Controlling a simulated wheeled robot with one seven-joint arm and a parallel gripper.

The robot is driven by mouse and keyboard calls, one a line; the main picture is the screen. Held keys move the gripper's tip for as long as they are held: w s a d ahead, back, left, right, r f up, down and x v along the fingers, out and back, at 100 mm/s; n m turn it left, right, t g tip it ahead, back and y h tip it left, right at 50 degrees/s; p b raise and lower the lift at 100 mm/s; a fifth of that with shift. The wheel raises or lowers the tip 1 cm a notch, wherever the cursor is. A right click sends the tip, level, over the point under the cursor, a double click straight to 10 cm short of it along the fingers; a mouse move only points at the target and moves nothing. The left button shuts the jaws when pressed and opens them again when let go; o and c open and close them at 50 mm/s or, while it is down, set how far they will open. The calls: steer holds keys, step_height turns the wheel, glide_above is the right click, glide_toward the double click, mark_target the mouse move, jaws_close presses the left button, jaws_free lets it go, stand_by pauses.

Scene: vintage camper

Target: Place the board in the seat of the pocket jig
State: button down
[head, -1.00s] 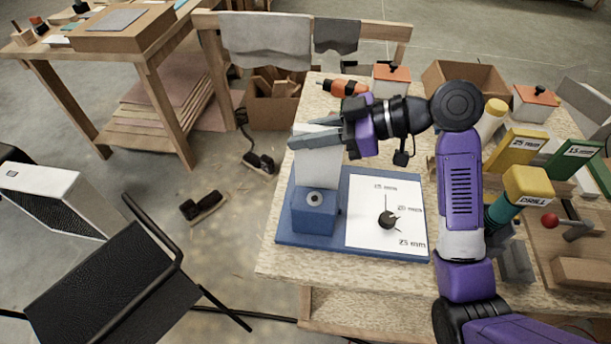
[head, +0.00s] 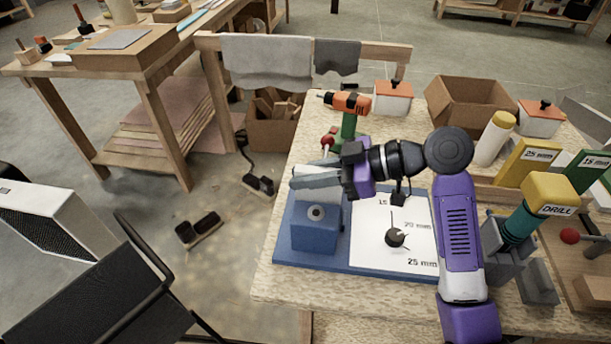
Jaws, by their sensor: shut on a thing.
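The pale board (head: 312,167) stands upright at the blue pocket jig (head: 317,236) in the head view. Only its top edge and a narrow strip below my fingers show. Its lower part appears to be down in the jig's block, but the seat itself is hidden. My gripper (head: 308,178) reaches in from the right and is shut on the board, with its fingers just above the block. The jig's blue base carries a white panel (head: 410,250) marked 15, 20 and 25 mm, with a black pointer knob (head: 396,238).
An orange drill (head: 347,102) stands behind my gripper. A cardboard box (head: 470,105), lidded white containers, and yellow and green labelled blocks crowd the right and back of the table. The table's left edge lies close beside the jig.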

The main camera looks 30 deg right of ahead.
steer(key=shift+f, duration=0.2)
steer(key=c, duration=1.3)
jaws_free()
steer(key=shift+r, duration=0.1)
steer(key=b+v, duration=0.1)
steer(key=v, duration=0.6)
steer(key=shift+s+d+r, duration=0.15)
steer(key=shift+d, duration=0.05)
